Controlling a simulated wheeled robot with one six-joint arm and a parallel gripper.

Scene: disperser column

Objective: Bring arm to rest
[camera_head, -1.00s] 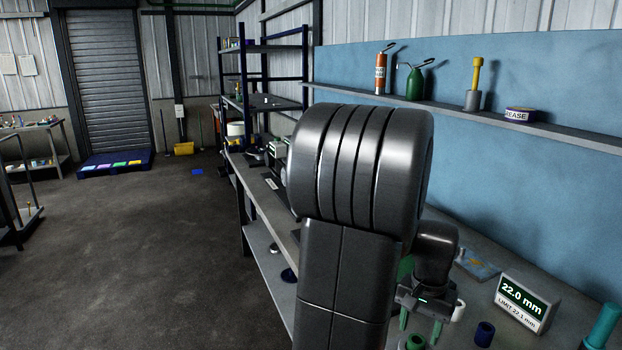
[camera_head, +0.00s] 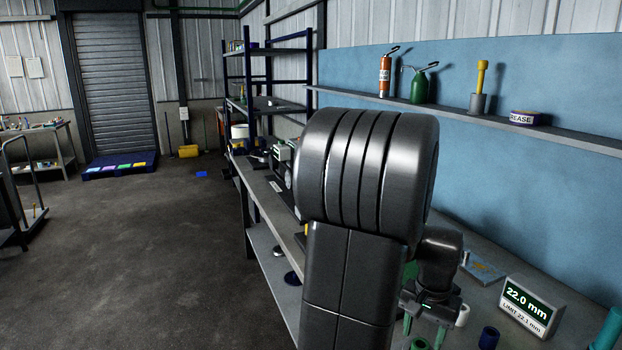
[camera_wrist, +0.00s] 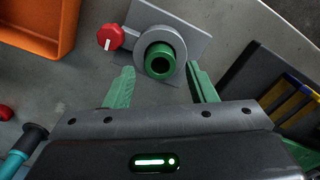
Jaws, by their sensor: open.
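My gripper (camera_wrist: 162,88) is open, with its two green fingers spread and nothing between them. In the wrist view a green ring-shaped part (camera_wrist: 161,62) sits in a grey round holder on a square plate, just beyond the fingertips. It stands apart from both fingers. In the head view my gripper (camera_head: 424,326) hangs low over the bench, fingers pointing down, behind my large dark arm link. The green part (camera_head: 419,343) shows at the bottom edge of that view, partly cut off.
The bench (camera_head: 284,225) holds a display (camera_head: 530,306) reading 22.0 mm, a dark blue ring (camera_head: 489,338) and a teal cylinder (camera_head: 607,330). A shelf (camera_head: 470,118) runs along the blue wall. An orange bin (camera_wrist: 38,28) and a red knob (camera_wrist: 110,37) lie near my gripper. The floor left is open.

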